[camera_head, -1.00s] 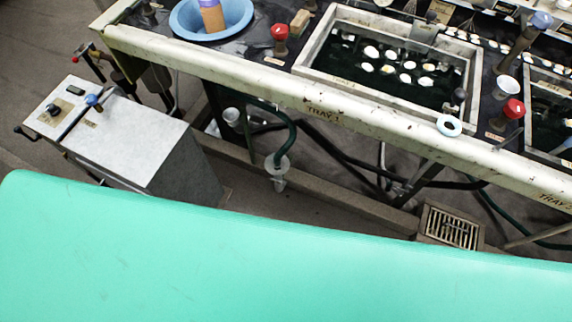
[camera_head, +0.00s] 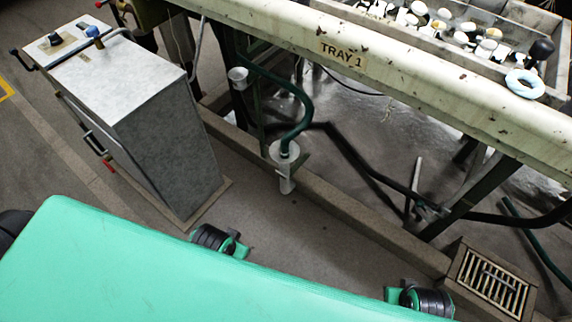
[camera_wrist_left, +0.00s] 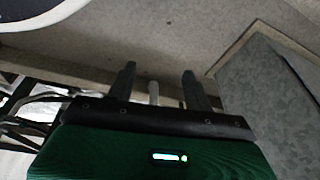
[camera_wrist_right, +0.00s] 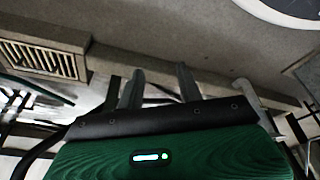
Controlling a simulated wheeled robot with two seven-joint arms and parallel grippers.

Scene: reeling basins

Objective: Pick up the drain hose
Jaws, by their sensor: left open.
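The dark green drain hose (camera_head: 301,108) curves down from under the tray rail in the head view. Its lower end meets a white cup-shaped fitting (camera_head: 284,153) with a short spout, just above the concrete kerb. My left gripper (camera_wrist_left: 157,72) is open in the left wrist view. A small white upright piece (camera_wrist_left: 153,92) shows between its fingers; I cannot tell for sure whether it is the fitting's spout. My right gripper (camera_wrist_right: 160,72) has its fingers parted and nothing between them. Neither gripper's fingers show in the head view.
A grey cabinet (camera_head: 165,125) with levers stands left of the hose. The rail marked TRAY 1 (camera_head: 420,75) crosses above it. A floor drain grate (camera_head: 492,282) lies at the lower right and shows in the right wrist view (camera_wrist_right: 42,58). Dark pipes (camera_head: 375,180) run behind the kerb.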

